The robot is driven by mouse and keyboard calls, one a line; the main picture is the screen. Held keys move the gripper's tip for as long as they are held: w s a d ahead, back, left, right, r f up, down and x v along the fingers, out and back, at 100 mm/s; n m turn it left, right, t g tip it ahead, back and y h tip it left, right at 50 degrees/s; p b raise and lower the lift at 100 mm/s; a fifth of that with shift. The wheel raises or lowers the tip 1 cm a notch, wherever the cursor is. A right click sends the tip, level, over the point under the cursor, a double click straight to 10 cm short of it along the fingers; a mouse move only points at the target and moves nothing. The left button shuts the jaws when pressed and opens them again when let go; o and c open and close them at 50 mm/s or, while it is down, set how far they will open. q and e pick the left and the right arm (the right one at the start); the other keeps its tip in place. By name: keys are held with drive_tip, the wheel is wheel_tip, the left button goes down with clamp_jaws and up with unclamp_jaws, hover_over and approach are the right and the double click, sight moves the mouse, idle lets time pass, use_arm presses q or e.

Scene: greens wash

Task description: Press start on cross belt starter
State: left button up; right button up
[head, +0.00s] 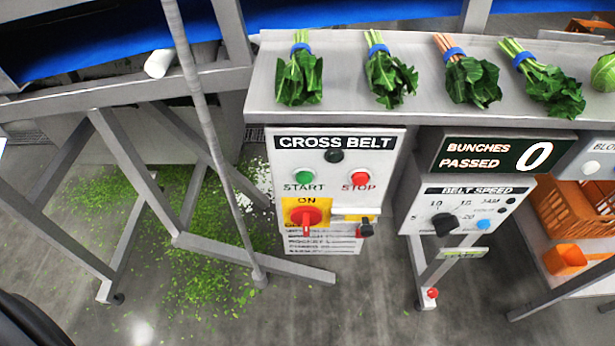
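The cross belt starter (393,148) is a light grey box headed "CROSS BELT", on the front of the steel bench in the head view. Its green START button (303,177) is at the left and its red STOP button (360,179) at the right. A dark round lamp (333,156) sits above them, unlit. Below is a red rotary switch (306,217) on a yellow plate, its handle pointing down under the word ON. A small dark item (366,230) hangs at the lower right of the box. Neither gripper is in view.
Several bunches of greens (300,78) lie on the steel bench (335,100). A "BUNCHES PASSED" display (500,153) reads 0, above a belt speed box (410,205). A grey pole (205,120) and frame legs stand left. Green scraps (195,260) litter the floor.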

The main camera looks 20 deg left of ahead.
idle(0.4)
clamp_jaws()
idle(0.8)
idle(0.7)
